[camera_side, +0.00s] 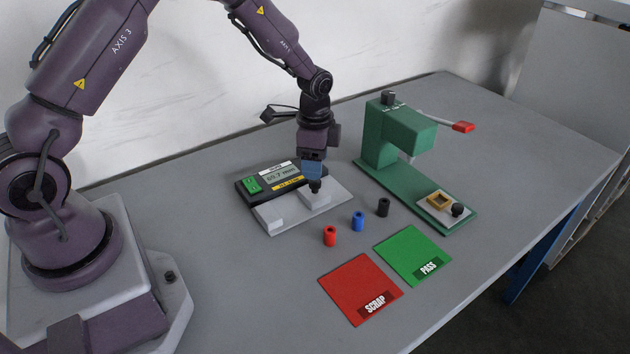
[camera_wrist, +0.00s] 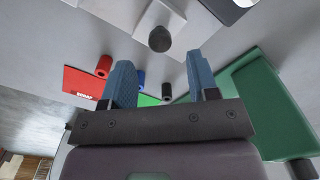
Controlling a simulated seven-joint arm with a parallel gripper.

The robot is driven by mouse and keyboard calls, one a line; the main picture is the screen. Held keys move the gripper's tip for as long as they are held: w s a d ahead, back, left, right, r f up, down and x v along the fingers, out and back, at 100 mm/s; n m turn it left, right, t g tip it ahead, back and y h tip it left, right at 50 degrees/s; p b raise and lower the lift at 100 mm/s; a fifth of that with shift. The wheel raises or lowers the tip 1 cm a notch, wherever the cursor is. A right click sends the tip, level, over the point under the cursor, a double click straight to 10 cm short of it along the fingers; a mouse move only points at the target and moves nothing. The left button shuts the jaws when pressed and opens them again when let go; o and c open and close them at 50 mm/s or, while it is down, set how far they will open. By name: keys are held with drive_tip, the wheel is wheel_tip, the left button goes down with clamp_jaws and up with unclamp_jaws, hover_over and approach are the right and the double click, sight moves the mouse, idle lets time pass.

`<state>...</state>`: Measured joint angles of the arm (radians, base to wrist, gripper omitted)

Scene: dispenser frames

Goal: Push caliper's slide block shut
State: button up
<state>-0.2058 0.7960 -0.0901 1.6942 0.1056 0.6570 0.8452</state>
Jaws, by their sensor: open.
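The caliper (camera_side: 272,216) is a light grey plate with a fixed block (camera_side: 277,223) at its left end. Its slide block (camera_side: 316,199) stands to the right, with a clear gap between the two. A black knob (camera_side: 315,186) sits on the slide block and also shows in the wrist view (camera_wrist: 160,39). My gripper (camera_side: 312,171) is above the slide block, by the knob. In the wrist view my gripper (camera_wrist: 164,62) has its blue fingers wide apart and empty, with the knob just beyond the fingertips, between their lines. Contact cannot be told.
A readout box (camera_side: 270,178) stands behind the caliper. Red (camera_side: 330,236), blue (camera_side: 358,221) and black (camera_side: 383,207) cylinders stand in front. Red SCRAP (camera_side: 350,280) and green PASS (camera_side: 410,250) mats lie nearer the front edge. A green press (camera_side: 383,140) with a red-tipped lever stands right.

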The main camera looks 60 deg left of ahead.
sight(315, 182)
wheel_tip(315, 182, down, 6)
drive_tip(key=shift+r, duration=0.15)
